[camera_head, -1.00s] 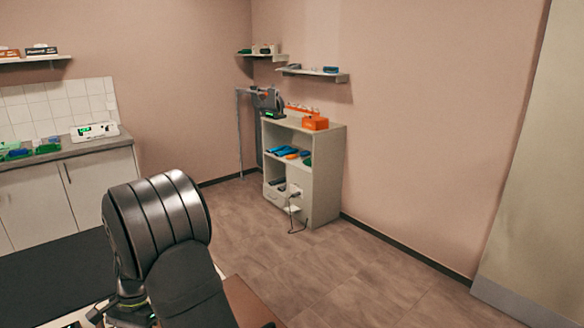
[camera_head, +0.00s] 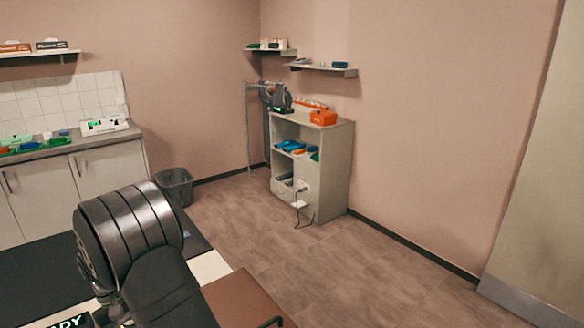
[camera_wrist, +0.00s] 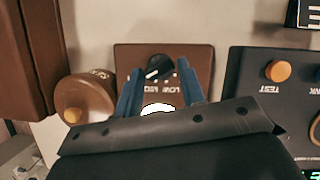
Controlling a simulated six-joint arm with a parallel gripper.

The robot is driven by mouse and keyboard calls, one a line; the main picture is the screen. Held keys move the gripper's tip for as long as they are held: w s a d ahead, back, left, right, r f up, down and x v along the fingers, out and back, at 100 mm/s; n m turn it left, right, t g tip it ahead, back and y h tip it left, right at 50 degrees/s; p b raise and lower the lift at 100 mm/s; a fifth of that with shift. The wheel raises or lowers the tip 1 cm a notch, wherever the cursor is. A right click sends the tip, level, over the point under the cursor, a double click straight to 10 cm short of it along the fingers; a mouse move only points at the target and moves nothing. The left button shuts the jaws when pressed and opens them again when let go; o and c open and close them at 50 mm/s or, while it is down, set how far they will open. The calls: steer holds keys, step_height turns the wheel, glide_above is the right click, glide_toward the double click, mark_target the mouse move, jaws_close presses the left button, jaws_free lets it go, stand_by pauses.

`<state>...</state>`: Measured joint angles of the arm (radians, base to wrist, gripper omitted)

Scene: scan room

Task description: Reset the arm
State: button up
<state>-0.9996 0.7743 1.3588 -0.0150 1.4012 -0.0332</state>
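In the wrist view my gripper (camera_wrist: 168,75) shows as two blue fingers standing apart, so it is open. A white rounded shape (camera_wrist: 158,108) shows low between the fingers; I cannot tell whether it is part of the gripper. Beyond the fingers is a brown panel (camera_wrist: 178,52) with a black dial and upside-down lettering. I cannot tell the distance from the fingertips to it. In the head view my dark ribbed arm link fills the lower left, and the gripper is not visible there.
The wrist view also shows a brown cylinder (camera_wrist: 88,97) at left and a dark control box (camera_wrist: 262,95) with an orange button at right. In the head view a shelf cabinet (camera_head: 335,175), a bin (camera_head: 175,186) and a counter (camera_head: 100,143) stand back from my arm. Open floor lies at right.

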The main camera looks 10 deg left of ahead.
steer(key=n+t, duration=0.1)
steer(key=n, duration=0.1)
steer(key=shift+s+n, duration=0.15)
steer(key=shift+n, duration=0.25)
steer(key=o, duration=1.3)
steer(key=shift+o, duration=0.5)
steer(key=shift+a+r, duration=0.15)
steer(key=s+a+r+m+y, duration=0.1)
steer(key=s+a+r+m, duration=0.1)
steer(key=s+a+r, duration=0.3)
steer(key=s+a+r+m+t+y, duration=0.1)
steer(key=s+r+m+y, duration=0.1)
steer(key=r, duration=0.4)
steer(key=s+a+r+m+y, duration=0.1)
steer(key=s+a+r+m, duration=0.1)
steer(key=s+a+r, duration=0.3)
step_height(320, 180, down, 9)
steer(key=w+d, duration=0.1)
steer(key=d, duration=0.1)
steer(key=shift+w, duration=0.2)
